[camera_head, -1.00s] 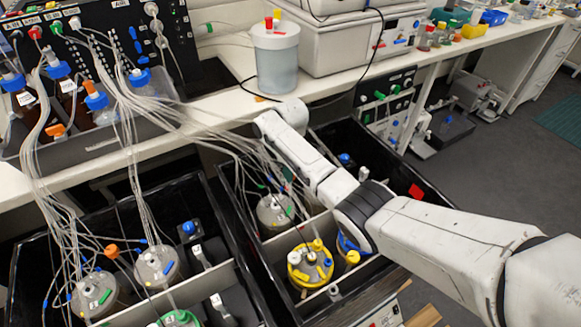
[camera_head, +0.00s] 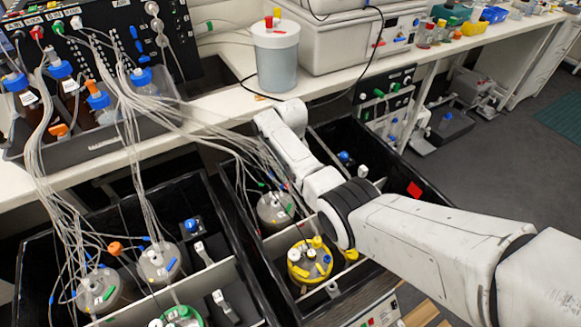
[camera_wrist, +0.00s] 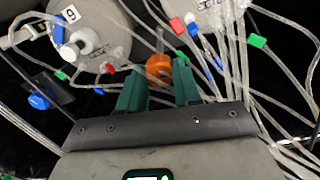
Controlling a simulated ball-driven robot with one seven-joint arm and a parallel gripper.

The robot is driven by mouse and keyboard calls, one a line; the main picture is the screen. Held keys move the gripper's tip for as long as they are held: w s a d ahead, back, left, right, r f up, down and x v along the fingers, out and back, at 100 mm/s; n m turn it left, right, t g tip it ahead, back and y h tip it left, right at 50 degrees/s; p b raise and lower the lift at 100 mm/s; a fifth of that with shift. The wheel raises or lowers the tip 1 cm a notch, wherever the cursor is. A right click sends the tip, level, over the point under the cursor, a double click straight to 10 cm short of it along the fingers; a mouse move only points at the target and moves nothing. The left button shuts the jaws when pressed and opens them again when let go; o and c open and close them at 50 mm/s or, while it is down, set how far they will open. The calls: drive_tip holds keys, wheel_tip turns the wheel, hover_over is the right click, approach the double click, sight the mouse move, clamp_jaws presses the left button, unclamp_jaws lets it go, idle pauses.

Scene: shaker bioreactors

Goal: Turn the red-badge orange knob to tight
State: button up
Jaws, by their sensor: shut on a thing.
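An orange knob (camera_wrist: 159,67) sits between the two green fingertips of my gripper (camera_wrist: 160,80) in the wrist view. The fingers are shut on the knob's sides. A red tag (camera_wrist: 178,26) shows above the knob, and a smaller red tag (camera_wrist: 108,68) shows left of it; I cannot tell which is the knob's badge. Any mark showing tightness is not visible. In the head view my arm reaches into the right black box (camera_head: 285,300), and the arm hides my gripper there.
Two grey vessel lids (camera_wrist: 85,35) (camera_wrist: 205,8) stand close to my gripper, with many clear tubes around it. In the head view a yellow-rimmed vessel (camera_head: 310,262) stands near my arm. Another orange piece (camera_head: 115,248) shows in the left box.

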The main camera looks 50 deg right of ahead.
drive_tip(key=shift+m, duration=1.7)
drive_tip(key=shift+r, duration=0.1)
drive_tip(key=o, duration=1)
drive_tip(key=shift+o, duration=0.2)
wheel_tip(320, 180, up, 11)
